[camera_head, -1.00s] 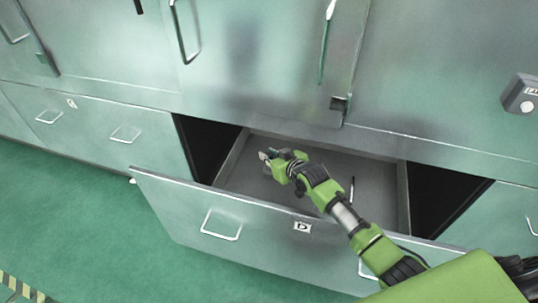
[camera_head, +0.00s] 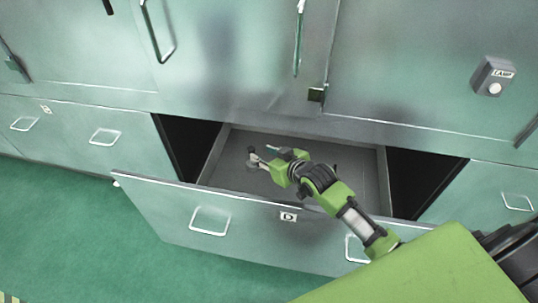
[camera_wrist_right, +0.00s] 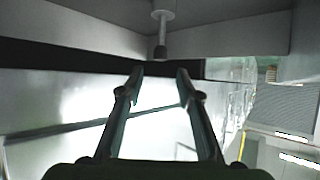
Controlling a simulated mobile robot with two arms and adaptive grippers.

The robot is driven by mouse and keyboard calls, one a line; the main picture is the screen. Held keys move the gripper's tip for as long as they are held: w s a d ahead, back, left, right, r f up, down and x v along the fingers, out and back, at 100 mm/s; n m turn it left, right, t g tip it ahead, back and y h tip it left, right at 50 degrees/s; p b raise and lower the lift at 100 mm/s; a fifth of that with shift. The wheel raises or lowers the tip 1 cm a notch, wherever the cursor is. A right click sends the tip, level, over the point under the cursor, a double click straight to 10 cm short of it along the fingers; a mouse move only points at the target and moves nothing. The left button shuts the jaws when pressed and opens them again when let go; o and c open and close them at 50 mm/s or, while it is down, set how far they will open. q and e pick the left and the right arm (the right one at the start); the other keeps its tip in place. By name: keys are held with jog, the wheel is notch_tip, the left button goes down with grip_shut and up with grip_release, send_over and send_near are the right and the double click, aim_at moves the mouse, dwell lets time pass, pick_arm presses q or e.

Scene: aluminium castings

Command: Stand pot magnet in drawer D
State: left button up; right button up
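The pot magnet (camera_head: 252,162), a pale disc with a dark-ended stem, stands upright in the open drawer D (camera_head: 215,158), towards its left side. The wrist view appears inverted: the magnet (camera_wrist_right: 162,32) shows at the top, its disc against the grey drawer floor and its stem pointing down in the picture. My right gripper (camera_head: 273,157) reaches into the drawer, just right of the magnet. Its two fingers (camera_wrist_right: 160,72) are apart, with nothing between them; the stem's end lies beyond their tips. My left gripper is not in view.
Drawer D's front panel (camera_head: 250,226) with its label and handles stands out from the cabinet. Closed doors (camera_head: 220,60) rise behind it. Dark gaps (camera_head: 415,180) flank the drawer. A grey button box (camera_head: 493,77) sits at upper right. Much of the drawer floor looks bare.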

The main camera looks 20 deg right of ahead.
jog(key=shift+v, duration=1.5)
